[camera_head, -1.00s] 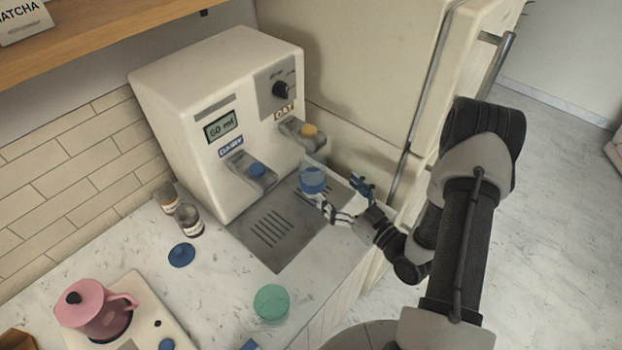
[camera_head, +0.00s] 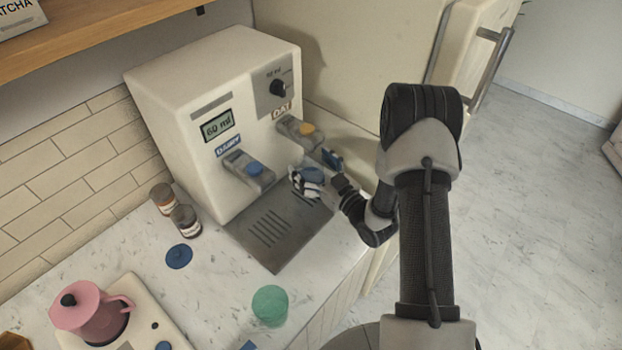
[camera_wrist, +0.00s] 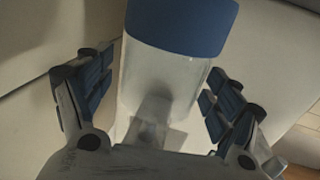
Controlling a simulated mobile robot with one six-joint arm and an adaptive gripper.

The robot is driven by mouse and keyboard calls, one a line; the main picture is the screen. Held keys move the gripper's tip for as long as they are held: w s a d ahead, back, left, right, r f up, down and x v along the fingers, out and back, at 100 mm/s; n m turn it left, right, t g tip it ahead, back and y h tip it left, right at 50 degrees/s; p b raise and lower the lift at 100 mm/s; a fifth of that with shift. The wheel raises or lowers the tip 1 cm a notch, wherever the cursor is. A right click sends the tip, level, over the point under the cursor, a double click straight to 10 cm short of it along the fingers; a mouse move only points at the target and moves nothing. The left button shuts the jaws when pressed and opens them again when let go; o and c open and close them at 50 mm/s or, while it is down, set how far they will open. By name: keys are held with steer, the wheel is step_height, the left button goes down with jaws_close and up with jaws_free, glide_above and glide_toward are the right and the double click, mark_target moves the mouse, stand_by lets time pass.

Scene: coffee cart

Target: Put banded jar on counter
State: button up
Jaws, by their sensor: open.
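The banded jar is clear with a wide blue band (camera_head: 313,175). It stands under the oat spout at the back right of the drip tray, partly hidden by my fingers. My gripper (camera_head: 317,172) reaches in from the right with one finger on each side of the jar. In the wrist view the jar (camera_wrist: 160,80) lies between the two open fingers (camera_wrist: 150,100), with gaps visible at both sides. The counter (camera_head: 215,285) is pale marble, in front of and left of the dispenser.
The milk dispenser (camera_head: 190,90) stands close behind the jar. A green cup (camera_head: 270,304), a blue lid (camera_head: 179,256), two small dark jars (camera_head: 186,220) and a pink kettle (camera_head: 95,315) are on or above the counter. Bare counter lies between the blue lid and green cup.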

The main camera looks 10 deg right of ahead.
jaws_close()
stand_by(1.1)
